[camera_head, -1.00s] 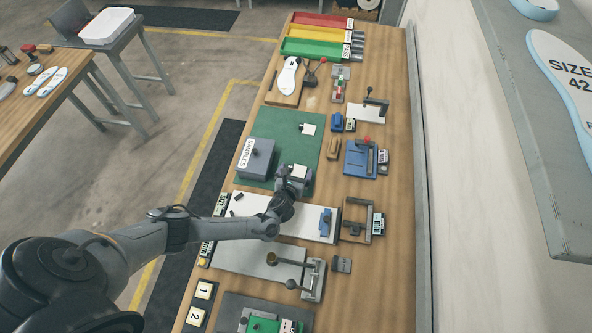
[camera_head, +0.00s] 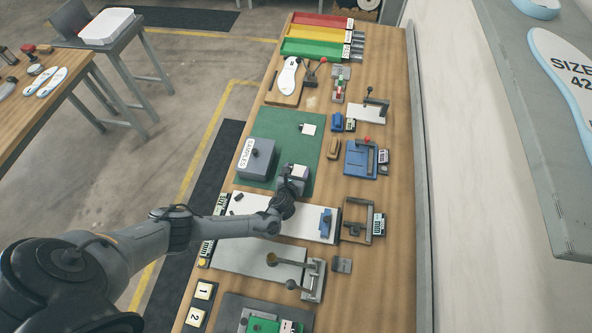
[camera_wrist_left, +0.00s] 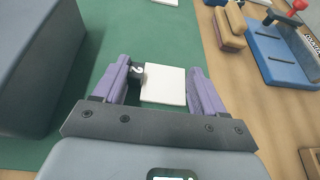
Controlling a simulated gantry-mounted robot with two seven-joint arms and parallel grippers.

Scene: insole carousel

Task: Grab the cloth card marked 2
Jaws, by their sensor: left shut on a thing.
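A white cloth card (camera_wrist_left: 164,85) lies over the green mat (camera_wrist_left: 100,115) between the purple fingers of my left gripper (camera_wrist_left: 163,90). A black tab with a white 2 (camera_wrist_left: 137,72) shows at its left side, by the left finger. My left gripper is shut on this card; whether the card is lifted off the mat is hard to tell. In the head view my left gripper (camera_head: 297,174) is at the mat's near right part, with the card's white top partly visible. A second white card (camera_head: 309,130) lies farther back on the mat. My right gripper is out of view.
A grey SAMPLES box (camera_head: 256,160) stands just left of the gripper. A blue fixture (camera_head: 360,160) and a tan block (camera_head: 333,148) stand to the right. A white board (camera_head: 300,225) with a blue clamp lies nearer. Open green mat lies behind the gripper.

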